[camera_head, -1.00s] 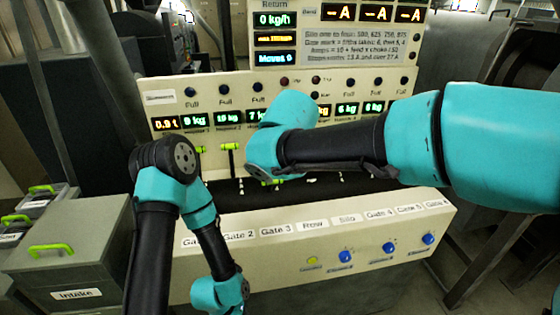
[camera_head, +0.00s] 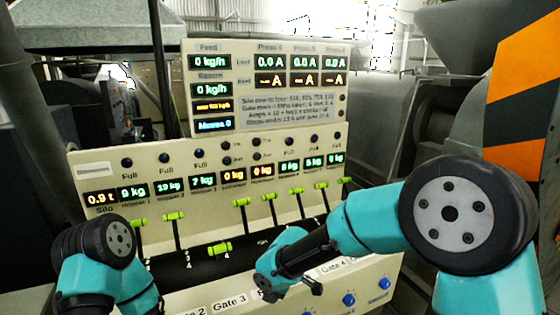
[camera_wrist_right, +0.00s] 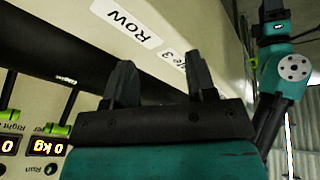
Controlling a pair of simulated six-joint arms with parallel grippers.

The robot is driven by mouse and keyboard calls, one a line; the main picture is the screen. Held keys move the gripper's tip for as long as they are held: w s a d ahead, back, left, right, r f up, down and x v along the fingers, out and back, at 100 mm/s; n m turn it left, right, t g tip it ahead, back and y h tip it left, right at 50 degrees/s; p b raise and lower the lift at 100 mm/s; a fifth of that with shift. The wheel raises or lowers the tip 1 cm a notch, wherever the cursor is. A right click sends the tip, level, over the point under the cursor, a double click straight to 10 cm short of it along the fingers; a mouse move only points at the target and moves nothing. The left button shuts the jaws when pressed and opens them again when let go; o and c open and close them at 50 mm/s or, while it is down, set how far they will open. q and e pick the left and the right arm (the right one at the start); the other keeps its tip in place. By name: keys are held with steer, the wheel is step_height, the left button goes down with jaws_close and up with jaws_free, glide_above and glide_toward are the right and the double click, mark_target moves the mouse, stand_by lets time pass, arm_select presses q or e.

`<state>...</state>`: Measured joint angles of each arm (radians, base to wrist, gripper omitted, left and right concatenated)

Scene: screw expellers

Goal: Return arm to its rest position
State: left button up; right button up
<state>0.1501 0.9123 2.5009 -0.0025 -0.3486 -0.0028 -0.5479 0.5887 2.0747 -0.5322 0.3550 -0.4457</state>
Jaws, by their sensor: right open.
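My right arm reaches in from the right of the head view, over the front of the control panel. In the right wrist view my right gripper (camera_wrist_right: 160,82) shows two black fingers set well apart with nothing between them. Behind them are the panel's front edge and the "Row" label (camera_wrist_right: 127,22). My left arm is bent at the lower left of the head view, and its gripper is out of the frame. Part of a teal arm also stands at the right of the wrist view, with no clear gripper on it.
The cream panel (camera_head: 75,157) carries readouts and green-handled levers; one green handle (camera_head: 219,249) sits low at the middle. Blue buttons (camera_head: 349,299) are on the front ledge. A readout board (camera_head: 221,50) rises behind. Dark machinery stands at both sides.

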steer(key=s+d+f+m+g, duration=0.1)
steer(key=d+f+m, duration=0.25)
steer(key=f, duration=0.25)
steer(key=s+d+f+m, duration=0.2)
steer(key=d+f, duration=0.3)
steer(key=f, duration=0.1)
steer(key=s+d+f+m+g, duration=0.1)
steer(key=s+d+f+m, duration=1.2)
steer(key=s+d+f, duration=0.3)
steer(key=shift+s+d+f+y, duration=0.2)
steer(key=shift+d+f+y, duration=0.1)
steer(key=shift+f, duration=0.45)
steer(key=shift+a, duration=0.1)
